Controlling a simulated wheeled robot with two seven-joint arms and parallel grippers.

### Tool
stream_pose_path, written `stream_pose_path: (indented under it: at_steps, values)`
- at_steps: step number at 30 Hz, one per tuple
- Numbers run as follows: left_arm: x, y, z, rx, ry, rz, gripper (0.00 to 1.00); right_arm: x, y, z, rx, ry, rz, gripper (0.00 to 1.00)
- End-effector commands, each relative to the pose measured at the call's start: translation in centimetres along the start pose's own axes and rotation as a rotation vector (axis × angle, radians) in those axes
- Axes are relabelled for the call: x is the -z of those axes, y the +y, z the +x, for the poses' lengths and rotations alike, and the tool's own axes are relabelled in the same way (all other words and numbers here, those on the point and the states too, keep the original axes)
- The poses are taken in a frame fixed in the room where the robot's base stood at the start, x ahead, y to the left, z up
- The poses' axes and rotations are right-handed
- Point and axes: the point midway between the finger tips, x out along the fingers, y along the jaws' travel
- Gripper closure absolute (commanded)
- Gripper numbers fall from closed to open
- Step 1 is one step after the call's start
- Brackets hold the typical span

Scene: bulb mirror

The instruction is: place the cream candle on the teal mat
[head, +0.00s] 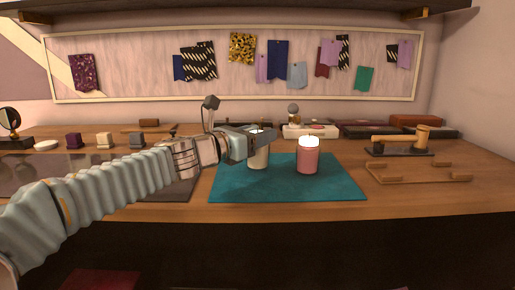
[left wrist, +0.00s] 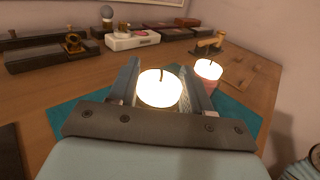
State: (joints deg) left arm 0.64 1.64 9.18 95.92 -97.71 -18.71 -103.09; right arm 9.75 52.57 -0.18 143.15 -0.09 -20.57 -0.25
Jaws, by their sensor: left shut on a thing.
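The cream candle (head: 259,156) is upright at the left part of the teal mat (head: 336,187). My left gripper (head: 258,138) is shut on its upper part. In the left wrist view the cream candle (left wrist: 159,88) shows from above, glowing, between the two fingers (left wrist: 162,92). Its base appears at the mat's surface in the head view, but I cannot tell whether it touches. The teal mat also shows in the left wrist view (left wrist: 68,118). My right gripper is not in view.
A lit pink candle (head: 307,160) stands on the mat, right of the cream one. A wooden tray (head: 418,174) lies right of the mat. Small blocks (head: 105,140) and a round mirror (head: 10,118) are at the left. Boxes (head: 372,130) line the back.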

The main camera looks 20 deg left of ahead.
Motion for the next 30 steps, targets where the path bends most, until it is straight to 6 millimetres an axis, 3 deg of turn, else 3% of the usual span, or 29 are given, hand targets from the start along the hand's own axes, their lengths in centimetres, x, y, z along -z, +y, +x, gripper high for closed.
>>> stream_pose_path:
  at_steps: [2,14,15,18,20,30]
  values:
    - [1.2,-0.02,-0.05,0.0,-0.001,0.0,1.0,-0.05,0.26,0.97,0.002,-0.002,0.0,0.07]
    - [1.54,-0.02,-0.07,0.0,-0.002,0.001,1.0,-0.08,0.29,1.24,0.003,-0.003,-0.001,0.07]
    - [1.4,-0.01,-0.06,0.0,-0.001,0.001,0.47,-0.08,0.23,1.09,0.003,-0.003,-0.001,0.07]
    - [1.38,-0.01,-0.06,0.0,-0.001,0.001,0.31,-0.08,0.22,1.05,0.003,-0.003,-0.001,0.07]
    - [1.38,-0.01,-0.06,0.0,-0.001,0.001,0.26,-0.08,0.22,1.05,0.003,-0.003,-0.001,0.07]
    - [0.7,-0.01,-0.07,0.0,-0.001,0.001,0.26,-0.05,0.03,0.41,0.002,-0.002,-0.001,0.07]
